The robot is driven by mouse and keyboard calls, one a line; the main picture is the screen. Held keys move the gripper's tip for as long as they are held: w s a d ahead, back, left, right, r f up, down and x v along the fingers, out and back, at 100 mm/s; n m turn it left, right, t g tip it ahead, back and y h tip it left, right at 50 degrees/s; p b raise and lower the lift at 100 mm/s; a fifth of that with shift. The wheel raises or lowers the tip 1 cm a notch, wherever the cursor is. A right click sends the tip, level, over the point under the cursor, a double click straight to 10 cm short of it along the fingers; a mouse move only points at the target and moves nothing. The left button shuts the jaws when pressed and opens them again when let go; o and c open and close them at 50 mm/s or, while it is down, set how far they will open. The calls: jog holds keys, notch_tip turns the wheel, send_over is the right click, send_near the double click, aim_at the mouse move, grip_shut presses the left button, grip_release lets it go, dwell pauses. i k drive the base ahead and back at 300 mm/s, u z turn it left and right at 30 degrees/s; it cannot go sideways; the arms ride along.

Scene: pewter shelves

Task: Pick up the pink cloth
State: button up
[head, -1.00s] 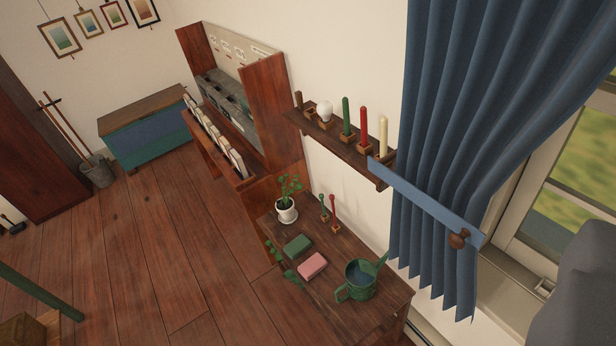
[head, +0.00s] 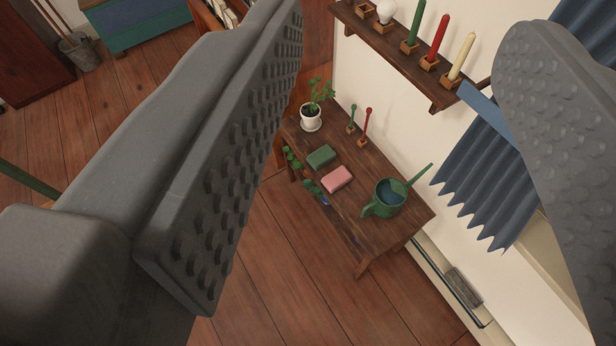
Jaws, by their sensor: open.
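The pink cloth (head: 337,179) is a small folded block lying on a low wooden table (head: 372,232) against the wall. A similar green cloth (head: 321,157) lies just behind it, to its upper left. My gripper (head: 400,165) is open and empty. Its two grey studded fingers frame the view at left and right, with the table seen between them. The gripper is well short of the cloth and apart from it. The whole top of the pink cloth is visible.
On the table, a green watering can (head: 388,197) stands right of the pink cloth. A potted plant (head: 311,117) and small red and green items stand behind. A wall shelf (head: 400,48) with candles overhangs the upper right. A blue curtain (head: 490,190) hangs right.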

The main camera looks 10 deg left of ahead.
aim_at(340, 177)
jog(key=z, duration=0.05)
jog(key=k, duration=0.6)
jog(key=u, duration=0.65)
jog(key=i, duration=1.85)
jog(key=z, duration=0.5)
